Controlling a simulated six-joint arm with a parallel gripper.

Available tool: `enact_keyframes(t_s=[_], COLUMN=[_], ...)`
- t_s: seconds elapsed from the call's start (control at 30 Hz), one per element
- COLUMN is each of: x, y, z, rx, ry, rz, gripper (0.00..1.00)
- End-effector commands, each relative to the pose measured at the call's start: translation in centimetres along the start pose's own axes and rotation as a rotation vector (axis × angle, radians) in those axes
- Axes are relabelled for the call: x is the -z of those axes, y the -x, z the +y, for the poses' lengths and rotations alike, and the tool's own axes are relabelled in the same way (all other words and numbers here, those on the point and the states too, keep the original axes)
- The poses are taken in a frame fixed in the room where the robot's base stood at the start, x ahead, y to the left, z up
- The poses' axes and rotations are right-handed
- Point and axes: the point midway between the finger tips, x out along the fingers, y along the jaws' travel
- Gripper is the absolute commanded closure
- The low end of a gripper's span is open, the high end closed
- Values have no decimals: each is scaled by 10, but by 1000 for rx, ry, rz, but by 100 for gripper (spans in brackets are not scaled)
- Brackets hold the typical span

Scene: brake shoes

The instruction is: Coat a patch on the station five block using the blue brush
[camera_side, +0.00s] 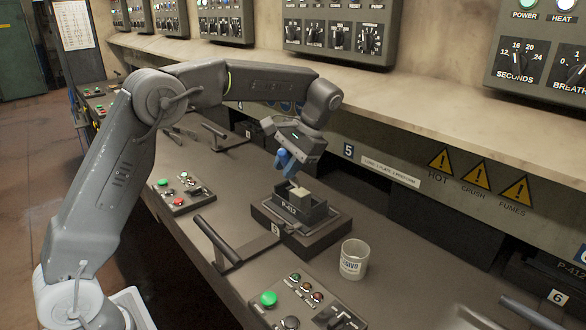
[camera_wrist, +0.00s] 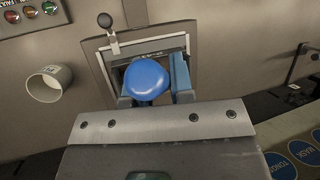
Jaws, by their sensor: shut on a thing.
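My gripper (camera_side: 287,160) is shut on the blue brush (camera_wrist: 147,80), whose rounded end fills the space between the fingers in the wrist view. In the side view the gripper points down, just above and left of the station five block (camera_side: 300,194). This pale block sits in a dark fixture marked P-412 (camera_side: 289,210), on a base with a "5" tag. In the wrist view the brush and fingers hide most of the block, and the fixture's frame (camera_wrist: 101,58) shows around them. The brush tip is hidden, so I cannot tell whether it touches the block.
A white cup (camera_side: 354,260) with lettering stands right of the fixture; it also shows in the wrist view (camera_wrist: 48,84). A dark lever handle (camera_side: 217,240) and a button panel (camera_side: 307,303) are in front. The shelf edge runs behind my gripper.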

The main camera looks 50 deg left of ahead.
Motion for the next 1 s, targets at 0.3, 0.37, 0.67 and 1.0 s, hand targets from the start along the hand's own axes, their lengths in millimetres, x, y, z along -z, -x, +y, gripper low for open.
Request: enact_keyframes(t_s=[0.3,0.37,0.67,1.0], x=[1,1,-7,-18], y=[-1,-1,19,47], z=[-7,-7,-14,-24], rx=[0,-1,-1,-1], ry=[0,0,0,0], rz=[1,1,3,2], gripper=[100,100,100,100])
